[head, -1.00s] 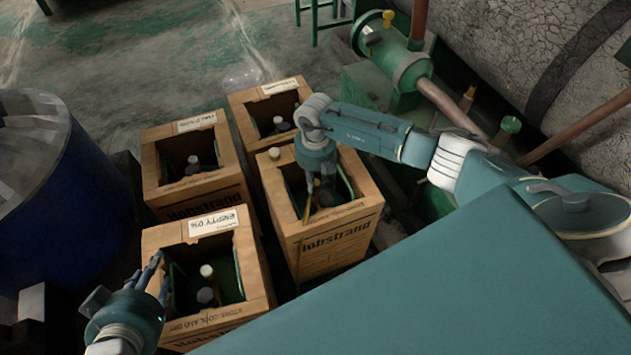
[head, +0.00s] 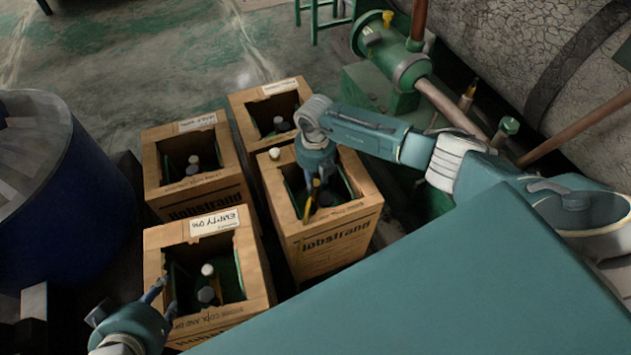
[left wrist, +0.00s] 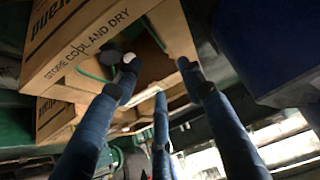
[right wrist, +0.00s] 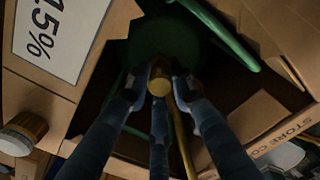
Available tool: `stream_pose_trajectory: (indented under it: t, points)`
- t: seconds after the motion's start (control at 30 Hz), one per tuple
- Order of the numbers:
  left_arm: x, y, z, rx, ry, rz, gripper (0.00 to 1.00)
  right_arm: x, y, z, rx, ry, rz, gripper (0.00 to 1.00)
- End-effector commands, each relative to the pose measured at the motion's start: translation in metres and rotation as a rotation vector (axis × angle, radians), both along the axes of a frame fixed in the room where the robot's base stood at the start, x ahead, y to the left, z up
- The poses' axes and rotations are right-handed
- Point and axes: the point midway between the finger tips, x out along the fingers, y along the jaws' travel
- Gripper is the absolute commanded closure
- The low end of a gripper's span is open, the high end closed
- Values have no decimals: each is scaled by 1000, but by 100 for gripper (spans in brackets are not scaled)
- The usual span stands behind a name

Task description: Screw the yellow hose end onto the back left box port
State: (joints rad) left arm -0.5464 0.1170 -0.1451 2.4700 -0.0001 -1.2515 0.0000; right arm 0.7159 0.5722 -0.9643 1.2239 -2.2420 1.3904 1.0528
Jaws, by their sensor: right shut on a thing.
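My right gripper (right wrist: 160,82) reaches down into the opening of the front right box (head: 335,240). It is shut on the brass yellow hose end (right wrist: 159,79), with the yellow hose (right wrist: 184,145) trailing beside the fingers. Whether the end touches a port there is hidden. The back left box (head: 205,205) stands apart from both grippers; a pale cap (head: 193,160) and a dark knob (head: 191,170) show inside its opening. My left gripper (head: 165,295) is at the left edge of the front left box; its fingers are spread and empty in the left wrist view (left wrist: 160,85).
The front left box (head: 255,285) and back right box (head: 245,115) complete the cluster, with narrow gaps between. A blue drum (head: 70,210) stands left. Green pump and pipework (head: 400,65) are at the upper right. Open floor (head: 130,70) lies behind the boxes.

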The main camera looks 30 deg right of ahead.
Motion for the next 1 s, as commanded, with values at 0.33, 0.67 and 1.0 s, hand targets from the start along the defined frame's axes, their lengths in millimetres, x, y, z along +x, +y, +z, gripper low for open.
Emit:
stream_pose_trajectory:
  t: [0.33, 0.67, 1.0]
  points:
    - [-13, 5, -7, 14, 55, 5, 60, -3, 1, -3, 1, 7, -28, 100]
    - [-13, 5, -7, 13, 56, 6, 60, -3, 1, -3, 1, 7, -29, 100]
    - [-26, 8, -13, 24, 111, 9, 60, -3, 1, -3, 1, 6, -62, 100]
